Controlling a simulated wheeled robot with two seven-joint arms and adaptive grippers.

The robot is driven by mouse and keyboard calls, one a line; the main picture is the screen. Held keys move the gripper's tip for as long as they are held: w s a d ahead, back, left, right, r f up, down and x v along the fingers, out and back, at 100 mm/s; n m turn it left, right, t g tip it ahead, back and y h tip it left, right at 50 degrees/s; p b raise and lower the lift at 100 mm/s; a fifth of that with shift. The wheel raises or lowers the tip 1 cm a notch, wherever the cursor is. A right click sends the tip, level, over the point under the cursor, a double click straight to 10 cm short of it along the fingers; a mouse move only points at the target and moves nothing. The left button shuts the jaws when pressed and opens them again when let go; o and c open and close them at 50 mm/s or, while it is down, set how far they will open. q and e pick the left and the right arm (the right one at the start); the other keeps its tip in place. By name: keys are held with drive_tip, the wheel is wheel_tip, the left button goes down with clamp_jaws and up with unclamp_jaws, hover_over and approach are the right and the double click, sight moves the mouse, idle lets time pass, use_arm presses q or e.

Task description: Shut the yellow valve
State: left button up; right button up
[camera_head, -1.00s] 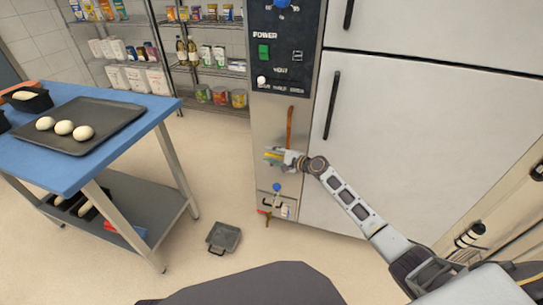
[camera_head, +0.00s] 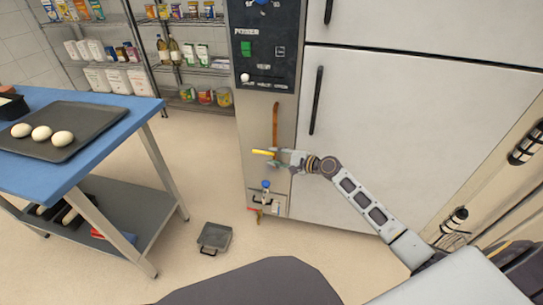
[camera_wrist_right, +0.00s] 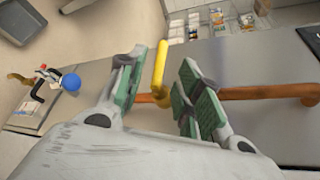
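The yellow valve (camera_head: 264,152) is a lever on the vertical copper-coloured pipe (camera_head: 276,122) on the oven's narrow front panel. The lever sticks out sideways, across the line of the pipe. In the right wrist view the yellow lever (camera_wrist_right: 160,66) stands between the two green-padded fingers of my right gripper (camera_wrist_right: 161,74). The fingers are apart, with a visible gap on each side of the lever. In the head view my right gripper (camera_head: 278,159) is at the lever and hides its pivot. My left gripper is not in view.
A blue-knobbed tap (camera_head: 265,185) sits lower on the panel. The large pale oven doors (camera_head: 400,130) are right of it. A grey pan (camera_head: 214,238) lies on the floor. A blue-topped table (camera_head: 120,118) with a dough tray (camera_head: 88,122) stands left.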

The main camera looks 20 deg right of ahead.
drive_tip(key=shift+v, duration=1.45)
